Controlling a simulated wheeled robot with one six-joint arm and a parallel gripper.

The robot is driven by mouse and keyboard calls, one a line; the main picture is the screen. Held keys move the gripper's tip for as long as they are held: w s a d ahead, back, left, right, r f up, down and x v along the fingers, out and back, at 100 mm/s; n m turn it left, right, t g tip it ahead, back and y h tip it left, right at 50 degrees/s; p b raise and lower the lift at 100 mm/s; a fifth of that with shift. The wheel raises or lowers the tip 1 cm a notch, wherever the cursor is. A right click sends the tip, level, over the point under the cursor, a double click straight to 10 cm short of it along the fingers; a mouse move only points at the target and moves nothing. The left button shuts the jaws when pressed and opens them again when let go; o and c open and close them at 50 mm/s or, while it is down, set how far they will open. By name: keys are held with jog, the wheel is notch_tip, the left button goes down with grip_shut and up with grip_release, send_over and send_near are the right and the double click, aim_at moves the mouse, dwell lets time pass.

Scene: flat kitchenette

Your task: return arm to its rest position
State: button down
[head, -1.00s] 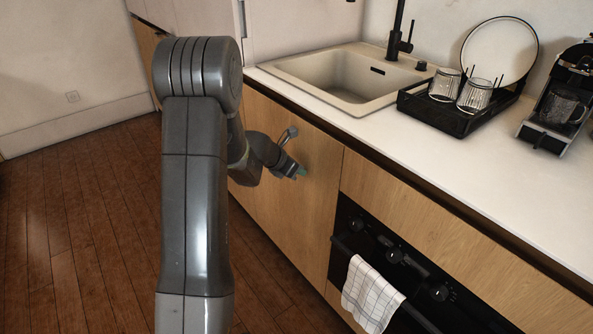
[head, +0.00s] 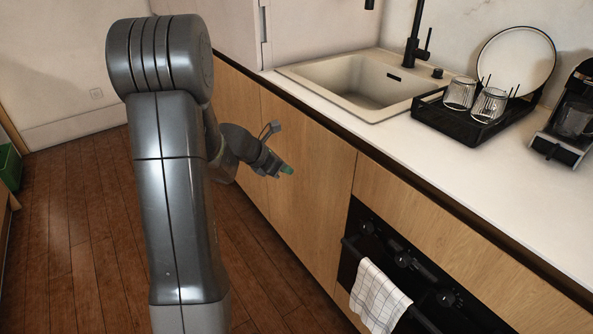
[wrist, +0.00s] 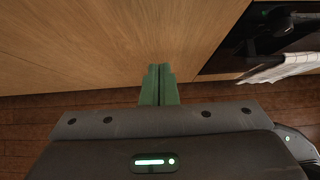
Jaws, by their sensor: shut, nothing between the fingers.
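My gripper (head: 287,169) is in front of the wooden cabinet doors below the sink, with my arm bent out over the floor. In the wrist view its green fingers (wrist: 159,84) are together with nothing between them. The fingers point towards the wooden cabinet front (wrist: 90,45). I cannot tell the exact gap between the fingertips and the cabinet.
The oven (head: 400,262) with a checked towel (head: 378,298) on its handle is to the right of the gripper. The counter (head: 440,165) holds a dish rack (head: 455,121) and a coffee machine (head: 565,125). The wooden floor (head: 80,250) at left is open. A green bin (head: 10,167) stands at the left edge.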

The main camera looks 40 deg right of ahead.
jog(key=shift+a+r, duration=0.4)
jog(key=shift+a, duration=0.1)
jog(key=b, duration=0.2)
send_near(319, 177)
notch_tip(319, 177, down, 3)
jog(key=shift+d+f, duration=0.2)
jog(key=shift+d, duration=0.75)
jog(key=shift+d+f, duration=0.2)
jog(key=shift+d, duration=0.75)
